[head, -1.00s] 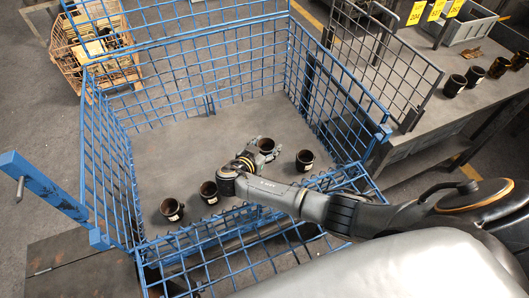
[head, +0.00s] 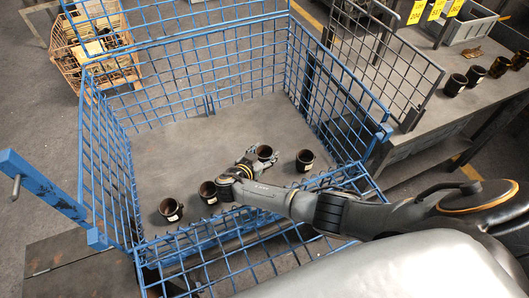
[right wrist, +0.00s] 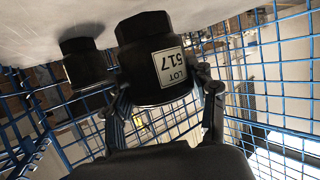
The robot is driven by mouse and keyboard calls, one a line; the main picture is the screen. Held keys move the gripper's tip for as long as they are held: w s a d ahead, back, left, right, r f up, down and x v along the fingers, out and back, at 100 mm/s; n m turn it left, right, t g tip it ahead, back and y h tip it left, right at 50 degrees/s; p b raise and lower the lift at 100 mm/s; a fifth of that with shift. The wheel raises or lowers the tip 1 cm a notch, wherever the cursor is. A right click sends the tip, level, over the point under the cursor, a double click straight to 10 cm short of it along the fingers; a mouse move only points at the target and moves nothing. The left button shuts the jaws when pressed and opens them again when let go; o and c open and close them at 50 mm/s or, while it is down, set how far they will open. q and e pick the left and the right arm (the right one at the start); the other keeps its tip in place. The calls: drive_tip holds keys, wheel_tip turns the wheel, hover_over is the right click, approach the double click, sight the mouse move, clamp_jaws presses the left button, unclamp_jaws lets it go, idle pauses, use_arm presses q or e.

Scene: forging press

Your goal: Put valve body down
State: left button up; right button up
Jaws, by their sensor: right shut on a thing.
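A black valve body (head: 265,152) is held by my right gripper (head: 254,160) inside the blue wire-mesh crate (head: 213,238). In the right wrist view the valve body (right wrist: 150,62) has a white label reading LOT 517, and the fingers (right wrist: 167,108) are shut around its sides. It looks close to the crate floor (head: 190,140); I cannot tell surely whether it touches. Three other valve bodies stand on that floor: one (head: 305,160) to the right and two (head: 208,192) (head: 171,209) to the left. My left gripper is not in view.
The crate's mesh walls rise around the floor, and my right arm reaches over its near right side. Free floor lies behind the valve bodies. A bench (head: 440,115) at right carries several dark valve bodies (head: 454,85) and a grey bin (head: 470,27). An orange crate (head: 95,68) stands at far left.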

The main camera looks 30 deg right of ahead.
drive_tip(key=shift+f+b, duration=0.35)
drive_tip(key=shift+b, duration=0.05)
drive_tip(key=o, duration=1.5)
drive_tip(key=shift+s, duration=0.1)
drive_tip(key=shift+o, duration=0.2)
drive_tip(key=shift+r+p, duration=0.15)
drive_tip(key=shift+p, duration=0.15)
drive_tip(key=shift+s+a+r+p, duration=0.1)
drive_tip(key=shift+a+r+p, duration=0.25)
drive_tip(key=shift+r+p, duration=0.3)
drive_tip(key=v, duration=1.1)
drive_tip(key=shift+s+b, duration=0.15)
drive_tip(key=shift+b, duration=0.2)
